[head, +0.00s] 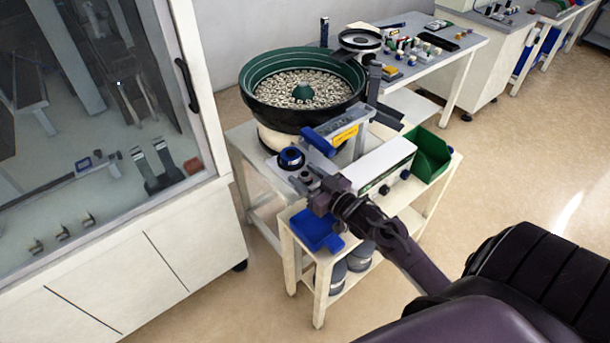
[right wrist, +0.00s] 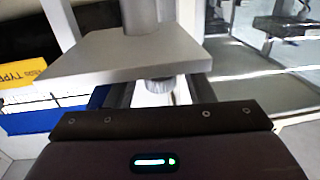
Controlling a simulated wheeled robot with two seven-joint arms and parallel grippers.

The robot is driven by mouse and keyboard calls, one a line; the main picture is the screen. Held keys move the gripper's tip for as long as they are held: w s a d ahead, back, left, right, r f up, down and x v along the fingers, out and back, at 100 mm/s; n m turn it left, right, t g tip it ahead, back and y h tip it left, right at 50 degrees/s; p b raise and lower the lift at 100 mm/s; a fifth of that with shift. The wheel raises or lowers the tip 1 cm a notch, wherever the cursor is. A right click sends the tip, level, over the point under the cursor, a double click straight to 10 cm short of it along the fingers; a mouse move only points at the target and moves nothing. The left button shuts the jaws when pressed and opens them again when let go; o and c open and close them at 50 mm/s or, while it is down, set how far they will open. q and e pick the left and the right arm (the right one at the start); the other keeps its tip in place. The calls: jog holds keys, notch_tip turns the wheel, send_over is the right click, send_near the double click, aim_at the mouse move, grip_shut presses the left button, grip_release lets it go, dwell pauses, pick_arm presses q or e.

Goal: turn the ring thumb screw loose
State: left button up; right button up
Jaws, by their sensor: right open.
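My right gripper (head: 308,182) reaches in from the lower right in the head view, close to the front of the feeder bench. In the right wrist view its two dark fingers (right wrist: 160,92) point forward and are apart. A small grey knurled screw (right wrist: 158,86) shows between the fingers, just under a flat grey plate (right wrist: 130,55). It looks like the ring thumb screw; the plate hides its upper part. I cannot tell whether the fingers touch it. In the head view, a blue ring-shaped part (head: 291,158) sits just behind the gripper. My left gripper is not in view.
A green bowl feeder (head: 258,72) full of small parts stands behind. A white controller box (head: 385,165), a green bin (head: 430,155) and a blue tray (head: 318,229) are close to my right arm. A glass-fronted cabinet (head: 195,190) stands at left. Floor is open at right.

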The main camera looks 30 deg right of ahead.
jog(key=s+d+b, duration=0.1)
jog(key=s, duration=0.6)
dwell(0.5)
jog(key=s+a+f+g+h, duration=0.2)
jog(key=a+f+g+h, duration=0.1)
jog(key=a+g, duration=0.45)
jog(key=s+a+r+g, duration=0.3)
jog(key=s+a+g, duration=0.45)
jog(key=s, duration=0.45)
notch_tip(320, 180, down, 29)
jog(key=s, duration=0.2)
jog(key=s+d+f+g, duration=0.1)
jog(key=s+d+f, duration=0.2)
jog(key=s+f, duration=1.6)
jog(key=shift+s+d+f+g, duration=0.2)
jog(key=shift+s+f+g, duration=0.15)
jog(key=shift+s+g, duration=0.05)
